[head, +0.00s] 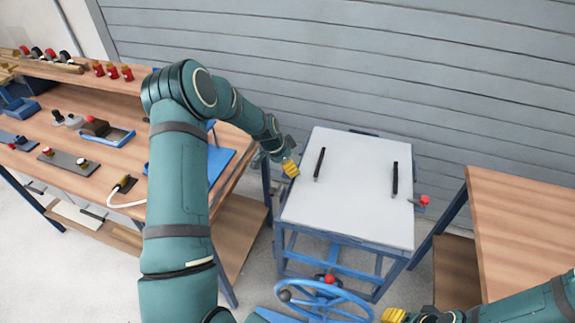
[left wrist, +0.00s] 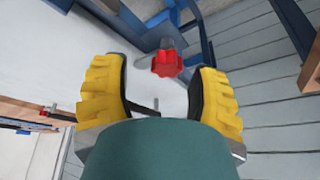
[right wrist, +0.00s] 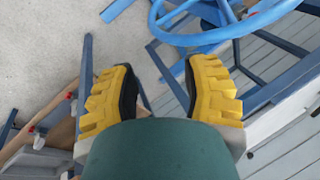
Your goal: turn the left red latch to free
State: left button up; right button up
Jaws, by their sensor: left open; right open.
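The left red latch shows in the left wrist view as a red lobed knob (left wrist: 167,63) on a grey mount. It lies between and slightly beyond the fingertips of my left gripper (left wrist: 160,75), which is open. I cannot tell whether a finger touches it. In the head view my left gripper (head: 290,168) is at the left edge of the white-topped blue cart (head: 350,215), and the left latch cannot be made out there. My right gripper (head: 393,315) is open and empty, low at the bottom right; it also shows in the right wrist view (right wrist: 160,75).
Another red knob (head: 424,201) sits on the cart's right side. Two black handles (head: 319,164) stand on its top. A blue handwheel (head: 325,300) is in front. A wooden bench (head: 75,125) with tools is left, a wooden table (head: 525,220) right, a slatted wall (head: 400,70) behind.

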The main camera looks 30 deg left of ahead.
pick_arm(q)
jog(key=shift+f, duration=0.1)
grip_shut()
jog(key=shift+s, duration=0.1)
